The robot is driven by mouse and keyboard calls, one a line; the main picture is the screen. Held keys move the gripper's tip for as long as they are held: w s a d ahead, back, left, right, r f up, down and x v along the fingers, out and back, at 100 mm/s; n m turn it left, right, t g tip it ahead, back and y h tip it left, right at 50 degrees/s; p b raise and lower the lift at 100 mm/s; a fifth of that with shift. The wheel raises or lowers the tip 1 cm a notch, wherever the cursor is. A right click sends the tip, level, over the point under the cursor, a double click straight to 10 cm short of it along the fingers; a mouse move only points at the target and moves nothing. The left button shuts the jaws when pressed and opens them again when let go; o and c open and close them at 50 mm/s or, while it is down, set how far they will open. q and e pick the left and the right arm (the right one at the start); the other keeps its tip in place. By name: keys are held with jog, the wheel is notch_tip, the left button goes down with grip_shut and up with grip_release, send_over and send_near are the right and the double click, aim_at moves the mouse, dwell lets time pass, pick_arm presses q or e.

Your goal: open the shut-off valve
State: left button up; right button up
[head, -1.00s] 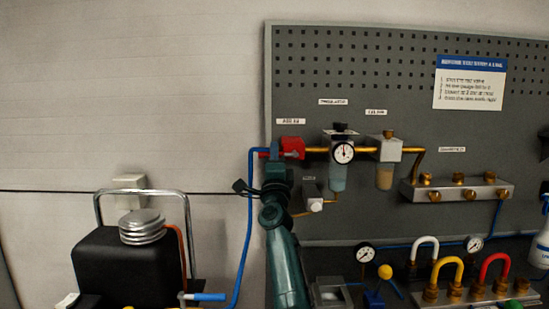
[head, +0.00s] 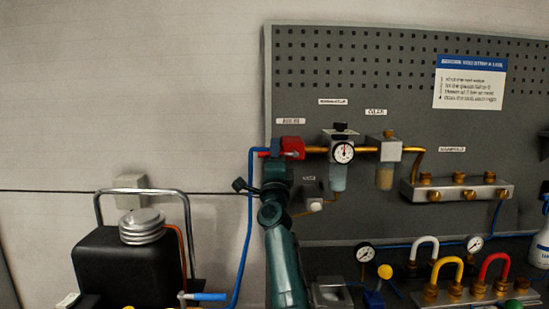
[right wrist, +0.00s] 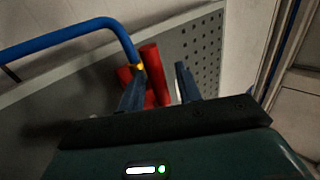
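The red shut-off valve (head: 293,147) sits at the left end of the brass pipe on the grey pegboard, under a small label. My right gripper (right wrist: 160,70) is at the valve, coming from below in the head view. In the right wrist view its two dark blue fingers stand apart, with the red handle (right wrist: 153,76) between them. A gap shows between the handle and the right finger; contact on the left side is unclear. In the head view the gripper hides part of the valve's left side. My left gripper is not in view.
A blue hose (head: 249,215) runs down from the valve, close left of my right arm. A regulator with a gauge (head: 344,153) and a manifold (head: 457,190) are to the right. A black tank (head: 128,265) stands lower left. The wall at upper left is clear.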

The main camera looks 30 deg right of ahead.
jog(key=b+v, duration=0.2)
jog(key=v, duration=1.1)
